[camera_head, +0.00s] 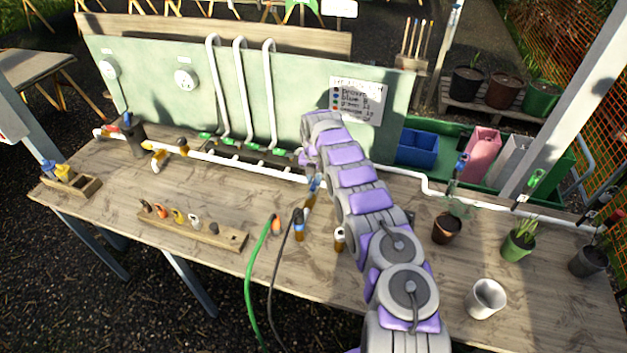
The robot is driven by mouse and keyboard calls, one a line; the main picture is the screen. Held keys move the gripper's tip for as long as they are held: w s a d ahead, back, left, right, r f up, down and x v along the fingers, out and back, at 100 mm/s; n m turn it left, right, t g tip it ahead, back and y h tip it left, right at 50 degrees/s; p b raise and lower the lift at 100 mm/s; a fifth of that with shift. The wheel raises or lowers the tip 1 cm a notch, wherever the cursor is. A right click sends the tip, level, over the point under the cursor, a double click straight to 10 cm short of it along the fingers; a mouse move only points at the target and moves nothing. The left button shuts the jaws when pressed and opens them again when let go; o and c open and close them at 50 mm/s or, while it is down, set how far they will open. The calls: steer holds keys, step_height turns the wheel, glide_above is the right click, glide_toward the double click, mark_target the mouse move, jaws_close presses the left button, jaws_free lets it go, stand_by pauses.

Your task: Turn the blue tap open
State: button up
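My purple and grey arm rises from the lower right, bends over and comes down at the white pipe near the middle of the table. My gripper (308,172) is small and mostly hidden by the arm there, so I cannot see whether its fingers are open or shut. A small blue part (314,184) shows at the pipe right beside it, probably the blue tap. I cannot tell whether they touch, and the handle's angle is unclear. Another blue-topped fitting (461,161) stands on the pipe to the right.
The white pipe (240,165) runs along the table (190,255). A green hose (256,270) and a dark hose (275,262) hang over the front edge. A wooden strip (228,240) holds several coloured pieces. Potted plants and a white cup (485,299) stand at right.

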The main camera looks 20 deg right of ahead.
mark_target(314, 181)
steer(key=o, duration=0.4)
steer(key=shift+f, duration=0.1)
steer(key=shift+d+r+p, duration=0.1)
steer(key=shift+r+p, duration=1.15)
steer(key=shift+r, duration=7.45)
